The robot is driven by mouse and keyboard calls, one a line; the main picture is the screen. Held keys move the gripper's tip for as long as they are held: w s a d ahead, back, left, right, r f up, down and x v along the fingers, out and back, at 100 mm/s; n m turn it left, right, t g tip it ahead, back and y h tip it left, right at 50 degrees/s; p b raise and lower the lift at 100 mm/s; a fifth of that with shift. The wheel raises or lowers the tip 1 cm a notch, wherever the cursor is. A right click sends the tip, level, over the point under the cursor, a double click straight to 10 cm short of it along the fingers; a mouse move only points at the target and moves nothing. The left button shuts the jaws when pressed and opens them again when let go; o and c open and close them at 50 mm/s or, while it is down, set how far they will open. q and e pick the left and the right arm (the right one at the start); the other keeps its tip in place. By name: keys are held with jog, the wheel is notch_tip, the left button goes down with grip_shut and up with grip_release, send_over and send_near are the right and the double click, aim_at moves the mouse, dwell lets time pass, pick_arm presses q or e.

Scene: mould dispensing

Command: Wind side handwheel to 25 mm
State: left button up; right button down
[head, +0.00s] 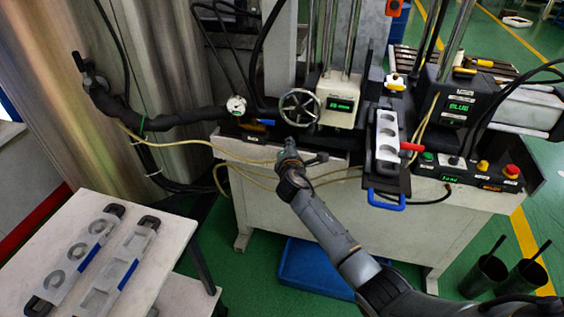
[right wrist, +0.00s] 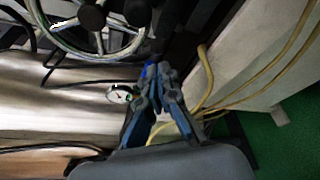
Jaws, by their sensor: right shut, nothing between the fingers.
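The side handwheel (head: 299,107), a spoked metal wheel, sits on the left side of the white head unit with a small green display (head: 341,106); its digits are too small to read surely. The handwheel also shows at the top left of the right wrist view (right wrist: 112,45), with dark knobs at its middle. My right gripper (head: 289,145) is just below the wheel, apart from it. In the right wrist view its fingers (right wrist: 152,75) are shut and hold nothing. My left gripper is not in view.
A dark mould tray (head: 388,181) with a blue handle stands right of the wheel. Yellow hoses (head: 190,144) and a dial gauge (head: 236,105) are at its left. A white table (head: 165,270) with two moulds is at the lower left. A blue bin (head: 312,270) lies under the bench.

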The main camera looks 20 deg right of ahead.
jog(key=shift+d+v, duration=0.35)
jog(key=shift+v, duration=4.55)
jog(key=s+f+m+g+y, duration=0.1)
jog(key=s+f+m+g, duration=0.15)
jog(key=s+f, duration=0.65)
jog(key=s+f+m+g+y, duration=0.1)
jog(key=s+f+m+g, duration=0.2)
jog(key=f, duration=1.2)
jog(key=s+f+m+g+y, duration=0.1)
jog(key=s+f+m+g, duration=0.1)
jog(key=s+f, duration=0.8)
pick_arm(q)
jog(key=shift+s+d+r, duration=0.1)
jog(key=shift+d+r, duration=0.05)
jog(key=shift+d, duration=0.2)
pick_arm(e)
jog(key=s+f+m+g, duration=0.2)
jog(key=s+f, duration=0.4)
jog(key=s, duration=0.5)
jog(key=s+f+m+g+y, duration=0.1)
jog(key=s+f+m, duration=0.4)
jog(key=s, duration=0.7)
jog(key=s+f+m+g, duration=0.3)
jog(key=s+f, duration=0.6)
jog(key=s, duration=0.3)
jog(key=shift+d+m+y, duration=0.2)
jog(key=shift+m+y, duration=0.2)
jog(key=shift+m, duration=0.25)
jog(key=shift+g, duration=0.25)
